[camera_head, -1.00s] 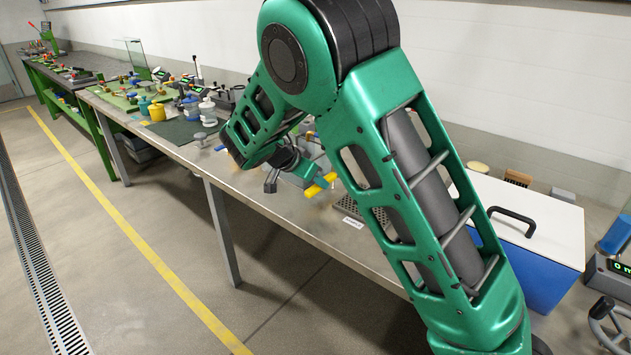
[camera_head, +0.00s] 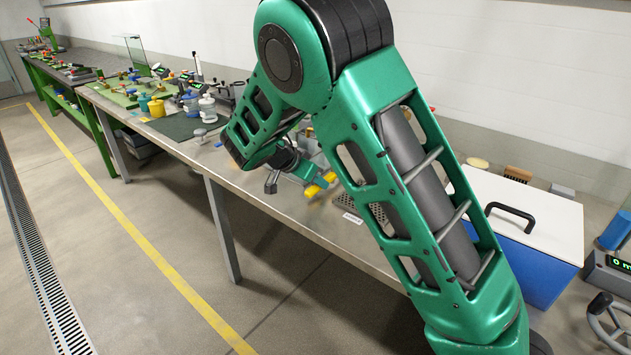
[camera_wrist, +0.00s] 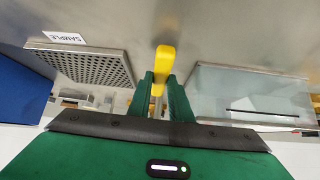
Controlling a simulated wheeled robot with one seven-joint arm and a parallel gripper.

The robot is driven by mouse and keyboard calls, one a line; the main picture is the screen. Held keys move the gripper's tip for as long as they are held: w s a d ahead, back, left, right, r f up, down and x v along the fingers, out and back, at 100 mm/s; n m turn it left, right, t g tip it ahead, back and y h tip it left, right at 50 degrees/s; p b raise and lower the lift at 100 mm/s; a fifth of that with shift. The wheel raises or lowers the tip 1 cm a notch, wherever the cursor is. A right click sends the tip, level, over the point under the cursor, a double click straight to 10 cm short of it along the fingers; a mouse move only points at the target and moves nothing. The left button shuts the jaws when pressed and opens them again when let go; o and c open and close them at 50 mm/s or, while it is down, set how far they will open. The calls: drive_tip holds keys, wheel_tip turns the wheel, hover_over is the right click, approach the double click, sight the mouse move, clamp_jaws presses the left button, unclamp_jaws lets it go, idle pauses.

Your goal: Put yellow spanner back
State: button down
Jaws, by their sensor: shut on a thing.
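My gripper (camera_wrist: 163,88) is shut on the yellow spanner (camera_wrist: 166,58). In the wrist view its rounded yellow end sticks out past the green fingers, and a thinner metallic part shows between them. In the head view the spanner (camera_head: 313,190) shows as a small yellow shape at my gripper (camera_head: 318,179), over the metal bench (camera_head: 280,205) near its front edge. My arm hides part of the bench there. I cannot tell the gap between spanner and bench.
A perforated tray (camera_wrist: 95,68) with a "SAMPLE" label lies left of my gripper in the wrist view; a glassy panel (camera_wrist: 245,92) lies right. A blue box (camera_head: 530,225) with a white lid stands at the right. Bottles (camera_head: 207,108) and tools crowd the bench further left.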

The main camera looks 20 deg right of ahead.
drive_tip(key=shift+f, duration=0.45)
drive_tip(key=c, duration=1)
unclamp_jaws()
drive_tip(key=shift+c, duration=0.2)
drive_tip(key=shift+a, duration=0.1)
drive_tip(key=shift+v, duration=2.9)
